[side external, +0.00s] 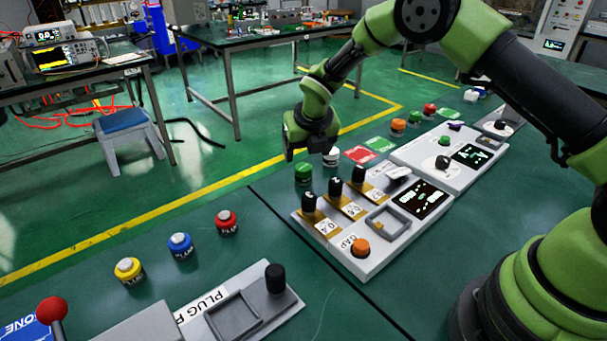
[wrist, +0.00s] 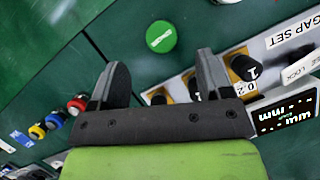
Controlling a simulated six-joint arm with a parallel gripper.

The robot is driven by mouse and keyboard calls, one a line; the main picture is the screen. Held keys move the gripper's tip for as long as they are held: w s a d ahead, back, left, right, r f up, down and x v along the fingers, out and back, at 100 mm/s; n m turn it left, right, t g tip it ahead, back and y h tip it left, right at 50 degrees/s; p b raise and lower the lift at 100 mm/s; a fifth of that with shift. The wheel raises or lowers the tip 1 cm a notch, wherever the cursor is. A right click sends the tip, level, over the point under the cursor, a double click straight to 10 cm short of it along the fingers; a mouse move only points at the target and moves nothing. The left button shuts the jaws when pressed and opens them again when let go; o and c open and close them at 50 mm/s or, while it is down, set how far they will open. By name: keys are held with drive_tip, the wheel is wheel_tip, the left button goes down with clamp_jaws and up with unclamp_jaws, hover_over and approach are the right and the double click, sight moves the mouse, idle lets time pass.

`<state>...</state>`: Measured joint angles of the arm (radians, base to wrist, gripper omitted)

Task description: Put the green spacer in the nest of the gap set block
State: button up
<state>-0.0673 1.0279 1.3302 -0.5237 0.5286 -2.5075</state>
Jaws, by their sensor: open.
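The green spacer (side external: 303,174) is a short round puck standing on the green table, just behind the gap set block. In the wrist view the green spacer (wrist: 161,37) lies beyond my fingertips, about centred between them. The gap set block (side external: 335,240) is a pale panel; it shows partly in the wrist view (wrist: 285,42). Its nest (side external: 388,222) is a raised grey square frame and looks empty. My gripper (side external: 309,150) is above the table close to the green spacer, fingers apart and empty; it also shows in the wrist view (wrist: 160,72).
Black knobs (side external: 335,188) stand up on the block, with an orange button (side external: 360,248) near its front. A white puck (side external: 330,158) is beside the green spacer. Yellow (side external: 128,270), blue (side external: 180,246) and red (side external: 226,222) pucks stand left, with clear table between.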

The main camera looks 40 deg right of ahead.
sight(304, 167)
drive_tip(key=shift+s+x, duration=0.1)
drive_tip(key=shift+x, duration=1.7)
drive_tip(key=shift+s+x, duration=0.15)
drive_tip(key=shift+x, duration=1.65)
drive_tip(key=shift+f, duration=0.1)
drive_tip(key=shift+c, duration=0.5)
drive_tip(key=c, duration=1.1)
